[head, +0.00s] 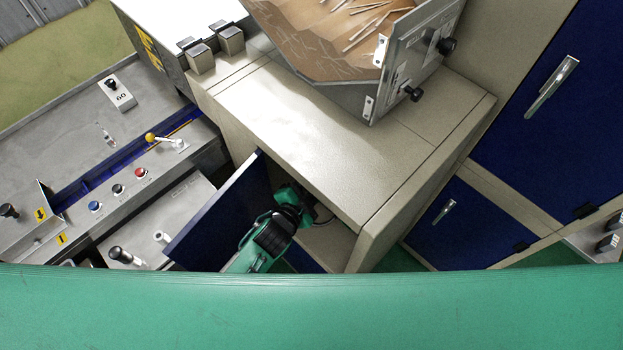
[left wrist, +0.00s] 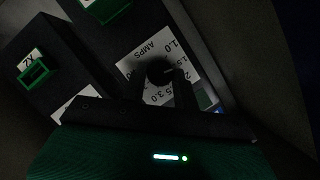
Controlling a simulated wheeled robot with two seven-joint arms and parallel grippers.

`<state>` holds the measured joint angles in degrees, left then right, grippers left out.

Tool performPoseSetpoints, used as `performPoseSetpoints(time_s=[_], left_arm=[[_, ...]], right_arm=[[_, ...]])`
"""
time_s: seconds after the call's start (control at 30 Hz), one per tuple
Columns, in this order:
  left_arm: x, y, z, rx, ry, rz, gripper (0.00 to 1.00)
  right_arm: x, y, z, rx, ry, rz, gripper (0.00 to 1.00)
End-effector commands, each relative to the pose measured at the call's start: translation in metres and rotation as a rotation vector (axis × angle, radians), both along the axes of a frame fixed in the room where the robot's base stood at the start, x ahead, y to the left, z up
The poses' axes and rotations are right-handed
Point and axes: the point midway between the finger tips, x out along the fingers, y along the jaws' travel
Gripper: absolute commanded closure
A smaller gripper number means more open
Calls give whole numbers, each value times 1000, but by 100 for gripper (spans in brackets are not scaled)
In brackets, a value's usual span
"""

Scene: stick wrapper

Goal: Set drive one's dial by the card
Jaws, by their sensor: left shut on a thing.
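My left arm reaches into the open cabinet under the beige bench in the head view, and my left gripper (head: 308,208) is partly hidden inside it. In the left wrist view, my left gripper (left wrist: 161,88) is shut on a round black dial (left wrist: 158,70). I cannot make out which drive carries this dial, and I cannot identify the card. My right gripper is not in view.
The blue cabinet door (head: 222,212) stands open left of my arm. Green connectors (left wrist: 36,74) and dark boxes lie close by inside. The beige bench top (head: 310,140) is above, with a tray of sticks (head: 330,35) behind. A control panel (head: 120,185) is at left.

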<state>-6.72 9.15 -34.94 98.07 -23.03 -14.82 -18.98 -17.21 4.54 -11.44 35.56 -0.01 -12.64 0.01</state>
Motion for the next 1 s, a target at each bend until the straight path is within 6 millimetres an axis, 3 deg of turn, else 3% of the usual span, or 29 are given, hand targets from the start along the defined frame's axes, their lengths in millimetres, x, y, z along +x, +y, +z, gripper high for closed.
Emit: performPoseSetpoints(time_s=[0.2,0.7,0.73,0.83,1.0], left_arm=[[1,0,2,-43,43,0,93],[1,0,0,-56,54,0,93],[1,0,0,-56,54,0,68],[1,0,0,-56,54,0,49],[1,0,0,-56,54,0,49]], right_arm=[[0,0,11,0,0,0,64],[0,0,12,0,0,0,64],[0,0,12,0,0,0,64],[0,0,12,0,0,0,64],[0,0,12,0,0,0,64]])
